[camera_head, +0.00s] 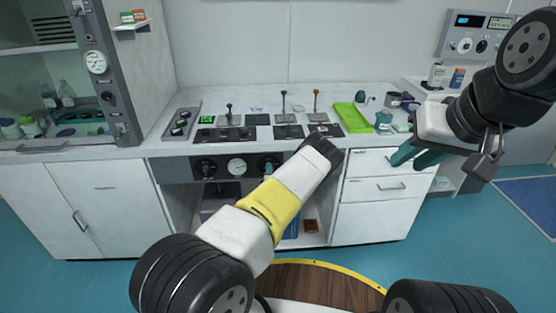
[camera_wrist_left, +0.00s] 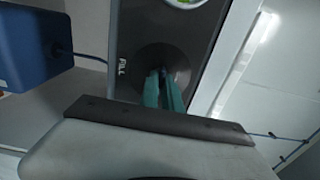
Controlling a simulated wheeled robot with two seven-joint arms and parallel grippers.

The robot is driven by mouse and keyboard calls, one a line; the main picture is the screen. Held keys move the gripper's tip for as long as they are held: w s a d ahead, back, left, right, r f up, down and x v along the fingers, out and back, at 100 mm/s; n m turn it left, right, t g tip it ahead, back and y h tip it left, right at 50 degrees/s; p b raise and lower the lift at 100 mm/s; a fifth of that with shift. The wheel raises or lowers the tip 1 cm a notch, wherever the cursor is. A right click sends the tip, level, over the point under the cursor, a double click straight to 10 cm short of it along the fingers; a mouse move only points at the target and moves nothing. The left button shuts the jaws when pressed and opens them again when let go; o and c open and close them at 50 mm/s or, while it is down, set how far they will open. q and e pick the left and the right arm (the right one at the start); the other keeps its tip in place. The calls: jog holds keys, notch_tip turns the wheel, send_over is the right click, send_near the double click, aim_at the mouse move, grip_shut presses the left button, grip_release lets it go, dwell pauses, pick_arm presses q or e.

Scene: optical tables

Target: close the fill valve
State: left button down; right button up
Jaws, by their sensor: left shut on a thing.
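The fill valve (camera_wrist_left: 150,58) is a dark round knob on a dark panel, beside the printed word FILL in the left wrist view. My left gripper (camera_wrist_left: 165,92) has its teal fingers shut on the valve's handle, which is mostly hidden between them. In the head view the valve (camera_head: 264,160) is at the right end of the panel under the bench top, partly behind my left gripper (camera_head: 268,169). My right gripper (camera_head: 416,158) is open and empty, in front of the drawers on the right.
The panel also carries a round gauge (camera_head: 237,167) and another knob (camera_head: 205,168). Above, the bench top holds several small levers, a green tray (camera_head: 353,118) and a teal jar (camera_head: 383,122). White drawers (camera_head: 378,212) stand to the right. A blue box (camera_wrist_left: 35,45) is close by in the left wrist view.

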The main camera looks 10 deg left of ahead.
pick_arm(q)
jog(key=shift+n, duration=0.3)
jog(key=shift+f+n, duration=0.1)
jog(key=shift+n, duration=8.5)
jog(key=c, duration=1.6)
grip_release()
jog(key=shift+o, duration=0.2)
jog(key=v, duration=0.7)
jog(key=shift+s, duration=0.4)
